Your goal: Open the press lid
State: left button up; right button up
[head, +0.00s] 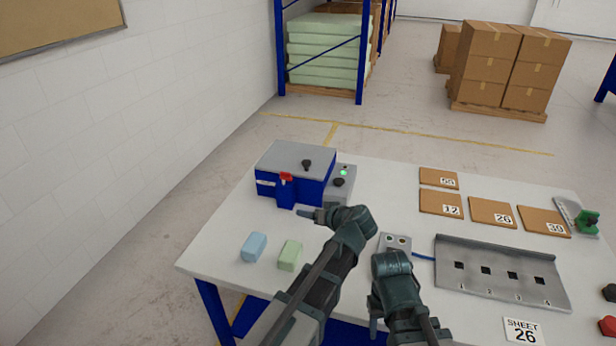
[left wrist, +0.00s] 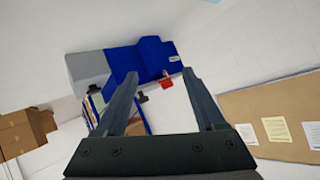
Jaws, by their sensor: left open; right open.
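The press (head: 290,192) is a blue box at the back left of the table. Its grey lid (head: 292,154) lies flat on top, with a black knob (head: 306,164) on it. A red latch (head: 286,177) is on the press's front face. My left gripper (head: 308,215) is open and empty in front of the press, apart from it in the head view. In the left wrist view, the red latch (left wrist: 166,82) appears between the open fingertips, near the right one. My right gripper (head: 376,318) is open over the table's front part, its fingers partly hidden.
A grey control box (head: 343,186) with a green light adjoins the press. Blue (head: 253,247) and green (head: 290,255) foam blocks lie front left. Numbered brown tiles (head: 440,202) and a grey slotted rack (head: 500,271) occupy the right. The left table corner is bare.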

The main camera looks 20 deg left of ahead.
aim_at(308, 165)
pick_arm(q)
jog(key=w+r+n+t+y+b, duration=0.1)
jog(key=w+n+t+y+b, duration=0.1)
jog(key=w+t+b, duration=0.85)
jog(key=w+a+g, duration=0.1)
jog(key=w+a, duration=0.1)
jog(key=w, duration=0.2)
jog(key=w+a+g+p, duration=0.1)
jog(key=w+a, duration=0.2)
jog(key=w, duration=0.2)
jog(key=w+a+g+p, duration=0.1)
jog(key=w+a+g, duration=0.1)
jog(key=w+a, duration=0.1)
jog(key=shift+w+a, duration=0.25)
jog(key=shift+w, duration=0.45)
pick_arm(e)
notch_tip(308, 165, down, 10)
jog(key=shift+f, duration=0.15)
pick_arm(q)
grip_shut()
